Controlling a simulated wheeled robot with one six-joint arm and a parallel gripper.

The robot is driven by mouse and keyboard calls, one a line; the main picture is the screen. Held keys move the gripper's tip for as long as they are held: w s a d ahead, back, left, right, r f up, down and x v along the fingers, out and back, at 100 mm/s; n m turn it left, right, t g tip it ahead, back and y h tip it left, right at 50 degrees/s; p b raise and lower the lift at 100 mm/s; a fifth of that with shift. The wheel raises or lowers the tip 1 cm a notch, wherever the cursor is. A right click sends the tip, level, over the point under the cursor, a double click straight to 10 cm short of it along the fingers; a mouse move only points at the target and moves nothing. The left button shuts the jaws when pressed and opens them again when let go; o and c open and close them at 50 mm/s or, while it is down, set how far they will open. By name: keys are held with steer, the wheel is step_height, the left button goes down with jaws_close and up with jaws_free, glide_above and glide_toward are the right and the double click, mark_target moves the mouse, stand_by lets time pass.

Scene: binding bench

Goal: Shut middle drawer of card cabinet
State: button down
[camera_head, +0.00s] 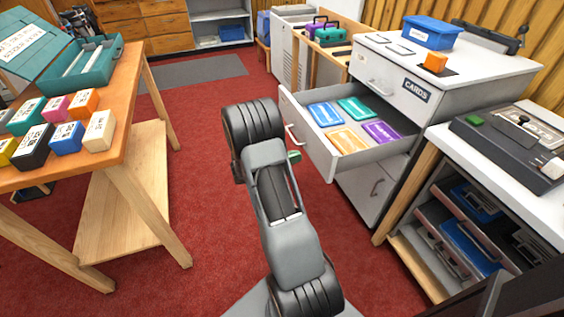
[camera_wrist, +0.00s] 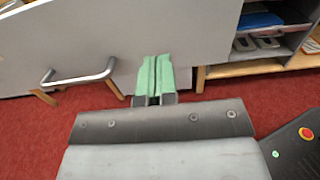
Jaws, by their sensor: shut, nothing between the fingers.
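My gripper (camera_head: 294,156) is shut and empty, just outside the drawer front, low and near the handle. In the wrist view its green fingers (camera_wrist: 153,77) overlap the panel, right of the handle. I cannot tell whether they touch it.
A blue box (camera_head: 431,33) and orange block (camera_head: 434,61) sit on the cabinet. A wooden table (camera_head: 125,85) with colored boxes stands left. A bench with a dark machine (camera_head: 515,140) stands right. Red carpet (camera_head: 215,85) lies clear between them.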

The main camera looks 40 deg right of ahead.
mark_target(316, 151)
steer(key=shift+b+x, duration=0.4)
steer(key=shift+x, duration=2.35)
